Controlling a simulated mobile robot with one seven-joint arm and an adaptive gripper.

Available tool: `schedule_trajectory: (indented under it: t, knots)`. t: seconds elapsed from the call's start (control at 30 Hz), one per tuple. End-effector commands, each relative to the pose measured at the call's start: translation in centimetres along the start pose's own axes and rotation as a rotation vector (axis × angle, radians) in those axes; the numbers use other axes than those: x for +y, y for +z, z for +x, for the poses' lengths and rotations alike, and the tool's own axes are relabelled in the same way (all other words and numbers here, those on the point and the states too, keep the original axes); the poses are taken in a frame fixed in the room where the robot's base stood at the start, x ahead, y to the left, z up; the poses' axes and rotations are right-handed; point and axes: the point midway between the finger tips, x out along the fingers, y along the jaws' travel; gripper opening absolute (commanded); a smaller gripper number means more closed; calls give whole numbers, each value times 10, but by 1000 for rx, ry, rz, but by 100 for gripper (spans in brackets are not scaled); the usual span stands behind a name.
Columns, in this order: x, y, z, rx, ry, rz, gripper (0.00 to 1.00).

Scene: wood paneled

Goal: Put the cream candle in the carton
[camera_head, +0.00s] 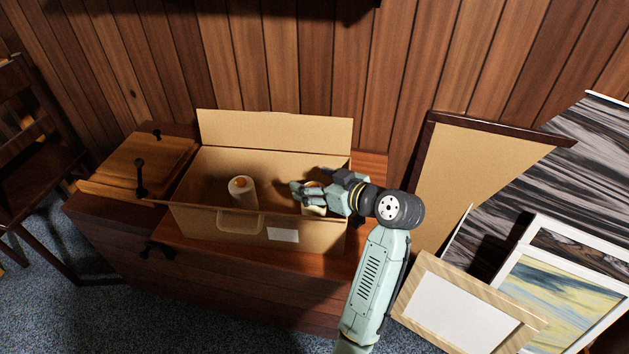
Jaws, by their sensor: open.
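The open cardboard carton (190,222) stands on a wooden chest with its back flap raised. A cream candle (243,193) with an orange-toned top stands inside, left of the middle, leaning slightly. My gripper (297,192) is open over the right part of the carton, fingers pointing left, apart from that candle. A second pale cream object (314,207) shows just below my fingers inside the carton. My gripper partly hides it, and I cannot tell whether the fingers touch it.
A wooden board (135,165) and dark metal handles lie left of the carton. A dark chair (35,150) stands at the far left. Picture frames (470,310) and a cork board (470,180) lean at the right. Wood paneling is close behind the carton.

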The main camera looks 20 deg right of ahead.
Motion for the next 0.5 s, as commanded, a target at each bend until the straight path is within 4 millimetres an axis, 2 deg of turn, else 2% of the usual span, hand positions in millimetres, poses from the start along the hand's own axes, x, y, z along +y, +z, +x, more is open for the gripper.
schedule_trajectory:
  t: [0.33,0.43,0.5]
  knots:
    - [0,-5,-2,0,1,-1,71]
    - [0,-17,-8,0,1,-1,71]
    - [1,-11,-19,2,5,-1,71]
